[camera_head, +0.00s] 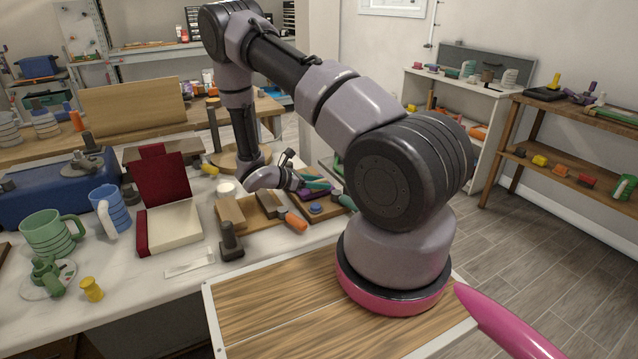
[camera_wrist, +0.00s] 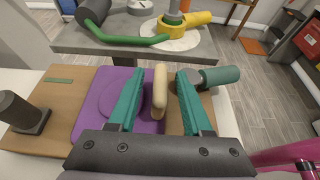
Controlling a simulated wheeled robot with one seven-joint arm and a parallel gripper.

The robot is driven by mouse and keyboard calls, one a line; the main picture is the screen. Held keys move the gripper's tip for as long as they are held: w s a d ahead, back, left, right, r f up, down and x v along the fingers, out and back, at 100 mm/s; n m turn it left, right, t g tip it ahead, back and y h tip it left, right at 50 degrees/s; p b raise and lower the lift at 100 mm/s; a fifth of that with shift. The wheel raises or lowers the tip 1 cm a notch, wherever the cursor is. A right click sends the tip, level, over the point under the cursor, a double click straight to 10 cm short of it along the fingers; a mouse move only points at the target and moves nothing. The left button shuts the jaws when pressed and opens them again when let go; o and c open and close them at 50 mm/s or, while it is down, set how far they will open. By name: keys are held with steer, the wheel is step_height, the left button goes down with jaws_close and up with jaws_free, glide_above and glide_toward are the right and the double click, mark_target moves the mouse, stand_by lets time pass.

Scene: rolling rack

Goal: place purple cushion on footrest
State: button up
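The purple cushion (camera_wrist: 95,118) appears in the wrist view as a flat purple piece with a rounded raised pad, lying on a brown wooden board (camera_wrist: 62,95). A small part of it shows in the head view (camera_head: 303,195) beneath my gripper. My gripper (camera_wrist: 160,78) has teal fingers spread apart over the purple piece. A cream rounded bar (camera_wrist: 160,88) stands between the fingers, with visible gaps beside it. Contact with the cushion cannot be told. I cannot tell which thing is the footrest.
In the head view, a red-lidded box (camera_head: 165,190), a green mug (camera_head: 50,236) and an orange-handled tool (camera_head: 292,220) crowd the white table. A dark block with an upright cylinder (camera_head: 230,240) stands near. In the wrist view, a green-handled thing (camera_wrist: 215,76) lies beside the right finger.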

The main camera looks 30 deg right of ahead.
steer(key=shift+r, duration=0.15)
steer(key=v, duration=1.2)
steer(key=s+r+m+g+y, duration=0.1)
steer(key=s+r+m+y, duration=0.25)
steer(key=r, duration=0.45)
steer(key=s+r+m+y, duration=0.2)
steer(key=r+m, duration=0.3)
steer(key=r, duration=0.2)
steer(key=s+r+m+g+y, duration=0.1)
steer(key=s+r+m+y, duration=0.2)
steer(key=r, duration=0.5)
steer(key=s+a+r+m+t+y, duration=0.3)
steer(key=s+r+m+t+y, duration=0.4)
steer(key=r, duration=1.1)
steer(key=s+m+t, duration=0.1)
steer(key=s+m, duration=0.3)
steer(key=s, duration=0.3)
steer(key=shift+a+t, duration=0.2)
steer(key=shift+t, duration=0.2)
steer(key=shift+s, duration=0.15)
